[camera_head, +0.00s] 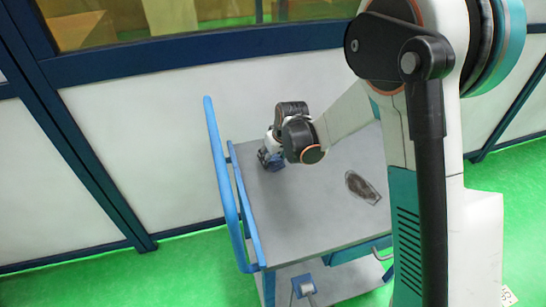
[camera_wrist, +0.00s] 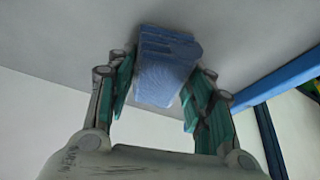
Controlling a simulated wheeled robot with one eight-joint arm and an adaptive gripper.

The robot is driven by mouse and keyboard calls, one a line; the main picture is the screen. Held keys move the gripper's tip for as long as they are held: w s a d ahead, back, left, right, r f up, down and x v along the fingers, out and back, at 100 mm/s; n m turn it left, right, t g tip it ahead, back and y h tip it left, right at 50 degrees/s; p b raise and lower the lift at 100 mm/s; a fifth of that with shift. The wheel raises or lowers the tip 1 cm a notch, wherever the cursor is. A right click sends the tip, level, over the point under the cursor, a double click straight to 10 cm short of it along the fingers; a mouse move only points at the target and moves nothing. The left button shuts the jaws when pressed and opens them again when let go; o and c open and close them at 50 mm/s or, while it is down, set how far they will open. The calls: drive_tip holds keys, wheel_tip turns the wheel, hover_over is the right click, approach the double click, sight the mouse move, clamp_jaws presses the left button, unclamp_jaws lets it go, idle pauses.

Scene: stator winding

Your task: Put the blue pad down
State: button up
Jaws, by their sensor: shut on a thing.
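The blue pad (camera_wrist: 165,68) is between the two fingers of my gripper (camera_wrist: 160,92) in the wrist view. The fingers, with green inner faces, are shut on it from both sides. Behind the pad is the grey top of the cart (camera_head: 325,215). In the head view my gripper (camera_head: 270,158) is low over the far left part of the cart top, near the blue handle. The pad is mostly hidden there. I cannot tell whether it touches the cart top.
The cart has a blue handle (camera_head: 225,185) along its left side. A dark brown object (camera_head: 362,188) lies on the right part of the cart top. The front middle of the top is clear. A white wall panel (camera_head: 130,130) with blue framing stands behind. The floor (camera_head: 190,265) is green.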

drive_tip(key=o, duration=0.8)
drive_tip(key=shift+s+f, duration=0.15)
drive_tip(key=shift+f, duration=0.1)
drive_tip(key=o, duration=0.3)
drive_tip(key=shift+f, duration=0.15)
drive_tip(key=shift+r, duration=0.25)
drive_tip(key=shift+r+p, duration=0.25)
drive_tip(key=shift+p, duration=0.25)
drive_tip(key=s+d+r+m+p, duration=0.1)
drive_tip(key=s+d+r+p, duration=0.1)
drive_tip(key=s+d+r, duration=0.45)
drive_tip(key=s+d+r+m+t+h+p, duration=0.15)
drive_tip(key=s+r, duration=0.25)
drive_tip(key=r, duration=0.6)
drive_tip(key=s+d+r+m+y+p, duration=0.1)
drive_tip(key=s+d+r+p, duration=0.1)
drive_tip(key=s+d+r, duration=0.55)
drive_tip(key=s, duration=0.3)
drive_tip(key=s+d+r+m+t+h, duration=0.1)
drive_tip(key=s+d, duration=0.1)
drive_tip(key=s, duration=0.3)
drive_tip(key=s+d+r+m, duration=0.1)
drive_tip(key=s, duration=0.3)
drive_tip(key=shift+s+d+r+m+t+h, duration=0.15)
drive_tip(key=shift+d+r+m+t+h, duration=0.1)
drive_tip(key=shift+d+r+t+h, duration=0.1)
